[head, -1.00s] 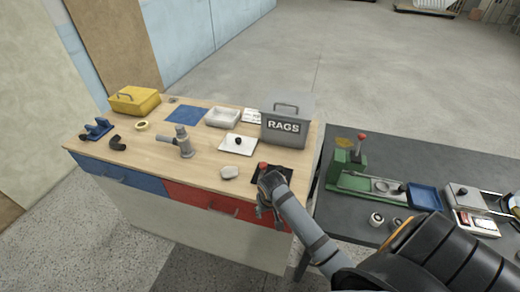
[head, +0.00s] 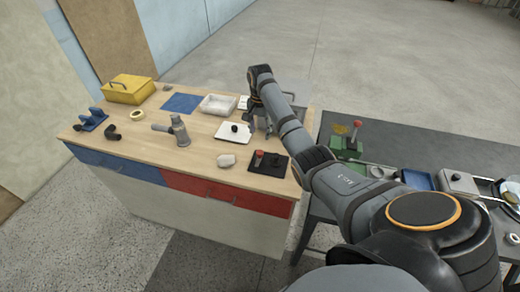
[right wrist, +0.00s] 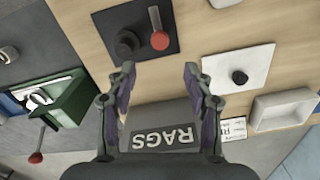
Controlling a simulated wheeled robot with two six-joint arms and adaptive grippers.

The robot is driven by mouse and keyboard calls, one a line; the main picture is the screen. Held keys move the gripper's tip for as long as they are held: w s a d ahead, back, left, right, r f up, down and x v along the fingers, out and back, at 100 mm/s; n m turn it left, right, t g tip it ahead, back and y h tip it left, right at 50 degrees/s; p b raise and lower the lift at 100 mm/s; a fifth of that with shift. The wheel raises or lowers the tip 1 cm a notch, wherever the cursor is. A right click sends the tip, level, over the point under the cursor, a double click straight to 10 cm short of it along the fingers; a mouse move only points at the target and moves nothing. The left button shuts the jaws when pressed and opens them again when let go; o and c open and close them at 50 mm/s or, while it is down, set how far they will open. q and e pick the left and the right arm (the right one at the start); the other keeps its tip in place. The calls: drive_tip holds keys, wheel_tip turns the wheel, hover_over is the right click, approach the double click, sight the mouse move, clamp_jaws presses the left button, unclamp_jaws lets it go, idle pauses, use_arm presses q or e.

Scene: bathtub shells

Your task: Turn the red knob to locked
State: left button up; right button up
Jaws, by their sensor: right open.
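The red knob (head: 259,154) stands on a short lever on a black plate (head: 264,170) at the right front of the workbench. In the right wrist view the red knob (right wrist: 159,41) shows beside a round black knob (right wrist: 127,43) on the same black plate (right wrist: 165,15). My right gripper (head: 260,125) is behind the plate in the head view, in front of the grey RAGS box. In the right wrist view its fingers (right wrist: 159,72) are spread, with nothing between them and the red knob beyond the tips. My left gripper is out of view.
The grey RAGS box (right wrist: 162,112) lies below the fingers in the wrist view. A white plate with a black knob (head: 234,127) is next to the black plate. A green device (head: 345,147) with a red-tipped lever stands on the dark table at right.

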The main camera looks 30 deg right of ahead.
sight(260, 152)
wheel_tip(260, 152, down, 11)
drive_tip(key=shift+r+p, duration=0.2)
drive_tip(key=shift+p, duration=0.7)
clamp_jaws()
